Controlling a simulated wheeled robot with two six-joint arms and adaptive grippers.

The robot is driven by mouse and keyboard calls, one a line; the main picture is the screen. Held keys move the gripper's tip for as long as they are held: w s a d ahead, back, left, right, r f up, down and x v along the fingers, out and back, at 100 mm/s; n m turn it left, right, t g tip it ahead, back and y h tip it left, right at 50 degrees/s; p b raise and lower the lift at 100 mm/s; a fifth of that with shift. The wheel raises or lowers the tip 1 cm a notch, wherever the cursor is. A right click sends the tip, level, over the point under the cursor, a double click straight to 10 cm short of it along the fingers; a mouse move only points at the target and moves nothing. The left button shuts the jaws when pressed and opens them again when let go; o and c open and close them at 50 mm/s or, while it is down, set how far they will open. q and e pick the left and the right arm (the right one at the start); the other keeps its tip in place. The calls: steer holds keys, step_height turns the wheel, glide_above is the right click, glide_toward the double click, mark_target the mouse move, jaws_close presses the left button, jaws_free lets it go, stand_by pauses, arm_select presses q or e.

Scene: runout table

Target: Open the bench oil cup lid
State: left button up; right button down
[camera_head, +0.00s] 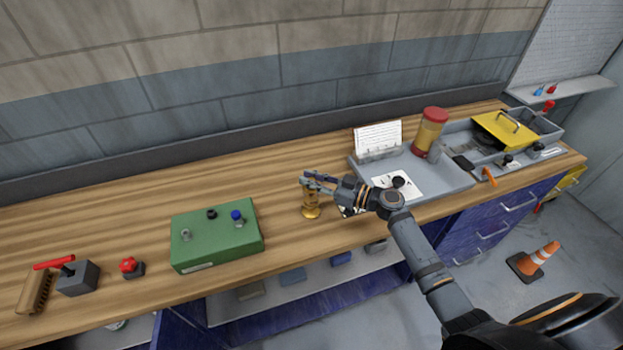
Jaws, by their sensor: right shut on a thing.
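The brass oil cup (311,211) stands upright on the wooden bench, right of the green box. My right gripper (317,182) comes in from the right and is shut at the top of the cup, on its lid. The fingers cover most of the lid, so I cannot tell how far it is raised. My left gripper is not in view.
A green box (217,244) with small knobs stands left of the cup. A grey tray (450,179) with a paper and a red-lidded jar (429,132) lies to the right. A red knob (130,266) and a lever box (77,278) stand far left. The bench behind the cup is clear.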

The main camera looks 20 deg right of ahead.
steer(key=shift+w+r+m+g+h+p, duration=0.45)
steer(key=shift+r+m+g+h+p, duration=0.3)
steer(key=shift+p, duration=0.25)
steer(key=shift+w+r+m+g+h+p, duration=0.15)
steer(key=shift+w+m+g+h+p, duration=0.3)
steer(key=shift+m+g+p, duration=0.45)
steer(key=shift+w+a+r+m+g+h+p, duration=0.1)
steer(key=shift+w+m+g+h+p, duration=0.2)
steer(key=shift+w+m+g+p, duration=0.45)
steer(key=shift+w+f+m+g+h+b, duration=0.2)
steer(key=shift+w+m+g+b, duration=0.4)
steer(key=shift+g+b, duration=0.6)
steer(key=shift+w+f+m+g+h+b, duration=0.2)
steer(key=shift+w+m+g+b, duration=0.35)
steer(key=shift+g+b, duration=0.55)
steer(key=shift+w+f+m+g+h+b, duration=0.1)
steer(key=shift+w+f+m+g+b, duration=0.25)
steer(key=shift+m+g+b, duration=0.8)
steer(key=shift+w+r+n+g, duration=0.15)
steer(key=shift+n+g, duration=0.1)
steer(key=shift+n, duration=0.15)
steer(key=c, duration=1.3)
jaws_free()
